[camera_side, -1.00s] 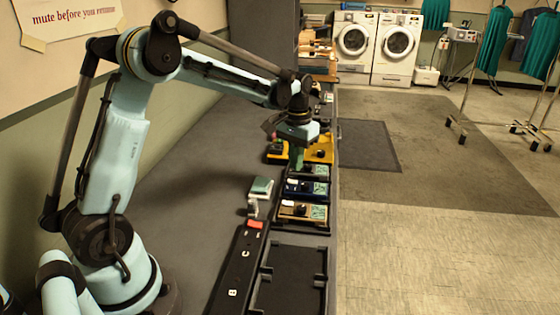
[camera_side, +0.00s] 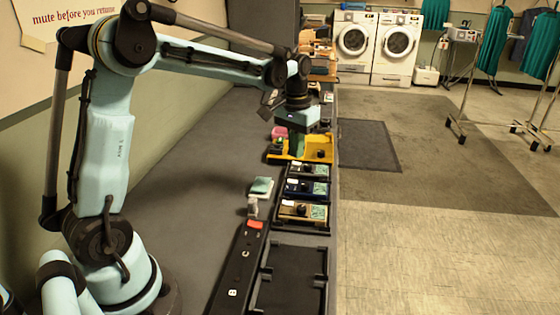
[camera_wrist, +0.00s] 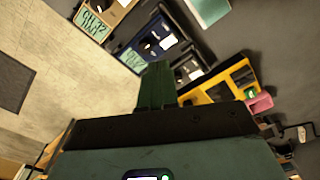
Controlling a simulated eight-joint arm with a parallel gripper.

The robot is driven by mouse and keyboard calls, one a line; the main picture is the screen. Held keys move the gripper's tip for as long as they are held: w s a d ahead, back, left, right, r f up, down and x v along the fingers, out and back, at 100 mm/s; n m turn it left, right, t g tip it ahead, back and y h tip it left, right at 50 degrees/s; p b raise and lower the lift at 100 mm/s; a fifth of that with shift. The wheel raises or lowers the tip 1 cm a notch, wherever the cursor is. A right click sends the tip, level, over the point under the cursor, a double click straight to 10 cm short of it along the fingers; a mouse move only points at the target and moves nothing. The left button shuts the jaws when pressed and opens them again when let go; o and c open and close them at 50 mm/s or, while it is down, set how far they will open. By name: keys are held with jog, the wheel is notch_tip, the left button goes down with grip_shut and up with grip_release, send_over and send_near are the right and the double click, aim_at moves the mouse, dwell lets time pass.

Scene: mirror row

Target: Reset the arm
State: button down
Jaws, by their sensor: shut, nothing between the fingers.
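My gripper (camera_side: 297,145) hangs from my arm, pointing down above the far part of the row of modules. Its green fingers are together and empty; they also show in the wrist view (camera_wrist: 156,84). A yellow tray (camera_side: 319,147) is behind and beside the fingers. Nearer in the row are a black module (camera_side: 308,169), a blue module (camera_side: 306,187) and a tan module (camera_side: 302,211). The wrist view shows the blue module (camera_wrist: 147,45) and the yellow tray (camera_wrist: 215,93) near the fingers. The gap between fingertips and modules cannot be judged.
A teal-topped block (camera_side: 261,186) sits left of the row. A black strip marked B and C, with a red part (camera_side: 255,225), lies nearer. An empty black tray (camera_side: 292,282) is beside it. A pink item (camera_side: 279,132) is by the yellow tray. The bench left is clear.

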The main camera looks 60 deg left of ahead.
jog(key=s+d+m+t, duration=0.1)
jog(key=s+d+t, duration=0.2)
jog(key=s+d, duration=0.2)
jog(key=s+d+r+m+t, duration=0.1)
jog(key=s+d+t, duration=0.2)
jog(key=s, duration=0.6)
jog(key=shift+s+d+r+m+t, duration=0.15)
jog(key=shift+s+d+m+t, duration=0.2)
jog(key=shift+d, duration=0.75)
jog(key=shift+w, duration=0.1)
